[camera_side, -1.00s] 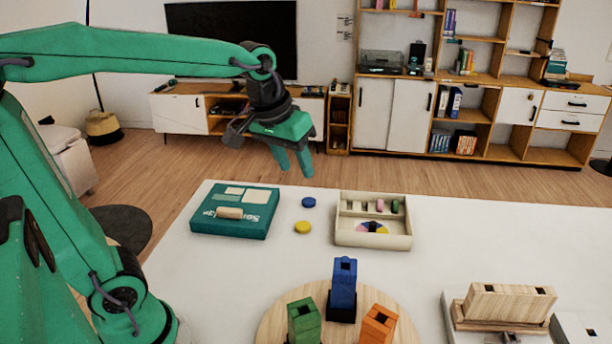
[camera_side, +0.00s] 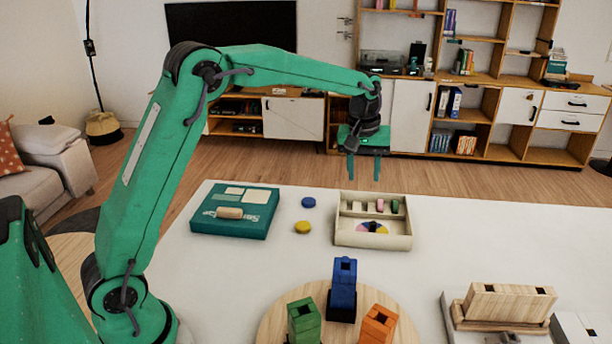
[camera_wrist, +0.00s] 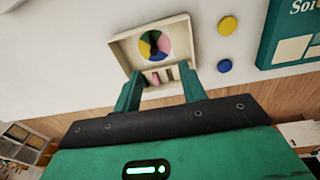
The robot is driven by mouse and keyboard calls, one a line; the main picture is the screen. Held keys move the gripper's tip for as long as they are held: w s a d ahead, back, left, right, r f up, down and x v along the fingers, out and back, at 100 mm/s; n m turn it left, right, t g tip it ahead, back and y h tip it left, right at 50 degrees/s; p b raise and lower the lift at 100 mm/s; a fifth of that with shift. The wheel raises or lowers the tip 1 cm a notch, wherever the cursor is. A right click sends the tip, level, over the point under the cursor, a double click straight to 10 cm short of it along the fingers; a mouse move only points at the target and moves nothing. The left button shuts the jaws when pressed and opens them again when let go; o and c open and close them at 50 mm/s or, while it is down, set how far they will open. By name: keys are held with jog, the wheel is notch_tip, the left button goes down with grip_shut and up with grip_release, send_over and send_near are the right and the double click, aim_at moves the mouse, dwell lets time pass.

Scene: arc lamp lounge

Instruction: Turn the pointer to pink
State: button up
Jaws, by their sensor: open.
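The wooden tray (camera_side: 345,239) lies on the white table and holds a round dial (camera_side: 372,227) with coloured sectors. The dial (camera_wrist: 155,44) also shows in the wrist view, with yellow, pink, green and blue areas around a dark middle. The pointer cannot be told apart clearly, nor which colour it faces. Small pieces, among them a pink one (camera_side: 380,205) and a green one (camera_side: 395,206), sit in the tray's back row. My gripper (camera_side: 363,176) is open and empty, fingers down, above and behind the tray. In the wrist view the fingertips (camera_wrist: 160,72) flank the tray's back side.
A teal box (camera_side: 235,221) with a wooden piece on it lies left of the tray, with blue (camera_side: 309,202) and yellow (camera_side: 303,227) discs between. Coloured blocks (camera_side: 344,283) stand on a round board in front.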

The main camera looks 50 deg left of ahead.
aim_at(373, 223)
jog(key=w+f, duration=0.2)
jog(key=f, duration=0.1)
jog(key=w+f+n, duration=0.1)
jog(key=w+f, duration=0.1)
jog(key=f, duration=0.2)
jog(key=w+f+n+g, duration=0.1)
jog(key=w+f, duration=0.1)
jog(key=f, duration=0.1)
jog(key=shift+w+a+f, duration=0.15)
jog(key=shift+w+a, duration=0.05)
jog(key=shift+w, duration=0.05)
jog(key=shift+f, duration=3.9)
jog(key=shift+c, duration=0.3)
grip_shut()
